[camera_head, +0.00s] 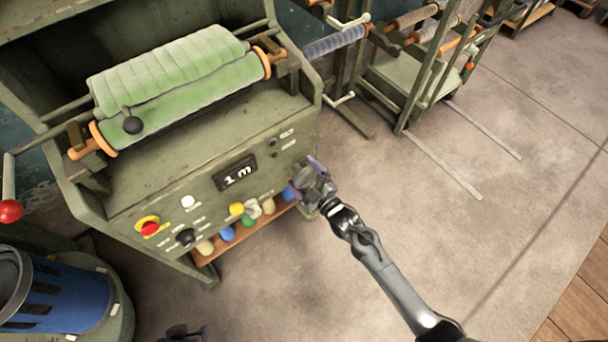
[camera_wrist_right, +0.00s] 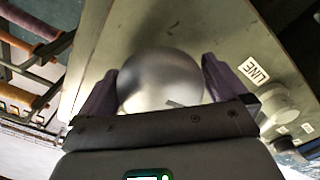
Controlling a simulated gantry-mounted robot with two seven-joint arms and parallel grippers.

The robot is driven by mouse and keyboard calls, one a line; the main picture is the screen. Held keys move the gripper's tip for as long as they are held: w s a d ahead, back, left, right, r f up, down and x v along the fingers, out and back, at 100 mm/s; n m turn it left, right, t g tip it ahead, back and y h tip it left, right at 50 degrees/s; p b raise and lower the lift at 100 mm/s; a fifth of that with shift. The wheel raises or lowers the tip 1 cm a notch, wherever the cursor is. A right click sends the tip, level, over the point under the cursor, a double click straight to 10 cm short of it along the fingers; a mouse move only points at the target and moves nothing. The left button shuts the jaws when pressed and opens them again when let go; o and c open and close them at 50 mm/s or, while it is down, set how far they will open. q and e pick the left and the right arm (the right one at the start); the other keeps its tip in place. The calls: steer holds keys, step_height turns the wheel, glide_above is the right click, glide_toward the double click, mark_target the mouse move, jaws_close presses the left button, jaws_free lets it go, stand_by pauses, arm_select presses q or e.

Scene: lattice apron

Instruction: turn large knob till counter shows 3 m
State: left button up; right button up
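The green machine's counter (camera_head: 235,172) reads "1 m" on its front panel. My right gripper (camera_head: 304,181) is at the panel's right end. In the right wrist view, the large knob (camera_wrist_right: 160,82) is a round silver dome between my gripper's two purple fingers (camera_wrist_right: 160,88). In the head view my gripper mostly hides this knob. A dark shape at the bottom edge seems to be part of my left gripper (camera_head: 183,333); its fingers cannot be made out.
A green cloth roll (camera_head: 175,72) lies on top of the machine. The panel has a red stop button (camera_head: 149,228), a black knob (camera_head: 185,237) and a yellow button (camera_head: 236,209). A blue bin (camera_head: 60,295) stands at lower left.

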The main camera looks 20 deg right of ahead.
steer(key=c, duration=0.7)
